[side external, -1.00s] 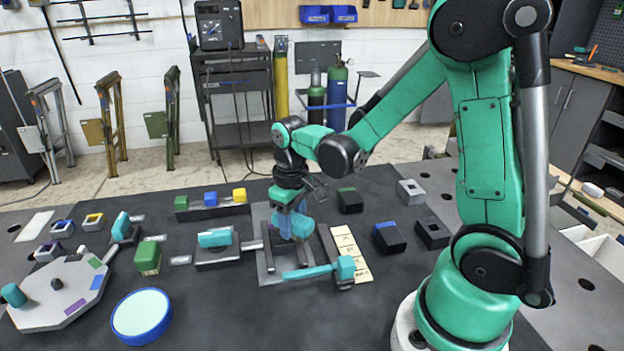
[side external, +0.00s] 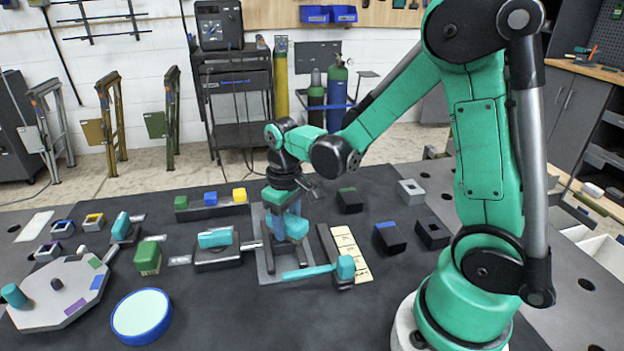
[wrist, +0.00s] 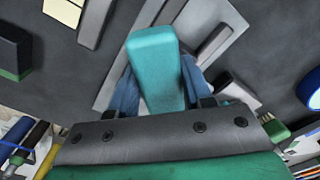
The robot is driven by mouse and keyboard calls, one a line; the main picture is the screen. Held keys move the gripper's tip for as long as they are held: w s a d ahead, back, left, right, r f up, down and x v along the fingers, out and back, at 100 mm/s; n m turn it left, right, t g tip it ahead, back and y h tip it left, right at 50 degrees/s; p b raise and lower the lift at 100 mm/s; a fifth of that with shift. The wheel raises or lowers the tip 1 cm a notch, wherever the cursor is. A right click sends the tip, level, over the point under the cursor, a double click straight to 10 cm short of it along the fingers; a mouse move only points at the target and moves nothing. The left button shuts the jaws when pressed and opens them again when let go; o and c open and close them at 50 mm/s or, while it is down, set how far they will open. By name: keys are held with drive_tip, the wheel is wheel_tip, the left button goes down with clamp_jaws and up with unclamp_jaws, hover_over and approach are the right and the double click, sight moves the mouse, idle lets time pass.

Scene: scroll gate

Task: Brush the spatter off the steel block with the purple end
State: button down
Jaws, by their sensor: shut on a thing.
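My gripper (side external: 288,226) is shut on a teal block (wrist: 157,65), which sits between its blue fingers over a grey plate fixture (side external: 268,268). The held block also shows in the side view (side external: 297,229); whether it touches the fixture, I cannot tell. Which thing is the steel block is unclear, and I make out no spatter. No purple-ended tool is clear.
A teal-handled bar (side external: 345,267) lies across the fixture's front, beside a dark rail (side external: 328,247). A teal-topped dark block (side external: 216,252) is left of it. The front middle is clear.

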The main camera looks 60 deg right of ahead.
drive_tip(key=shift+s+d, duration=0.6)
drive_tip(key=shift+r, duration=4.15)
drive_tip(key=w+a+r+n, duration=0.2)
drive_tip(key=a+r+n, duration=0.2)
drive_tip(key=a, duration=0.4)
wheel_tip(320, 180, up, 4)
drive_tip(key=n, duration=0.5)
hover_over(229, 308)
wheel_tip(229, 308, down, 19)
drive_tip(key=shift+f, duration=0.15)
drive_tip(key=shift+f, duration=0.1)
drive_tip(key=shift+c, duration=1.9)
unclamp_jaws()
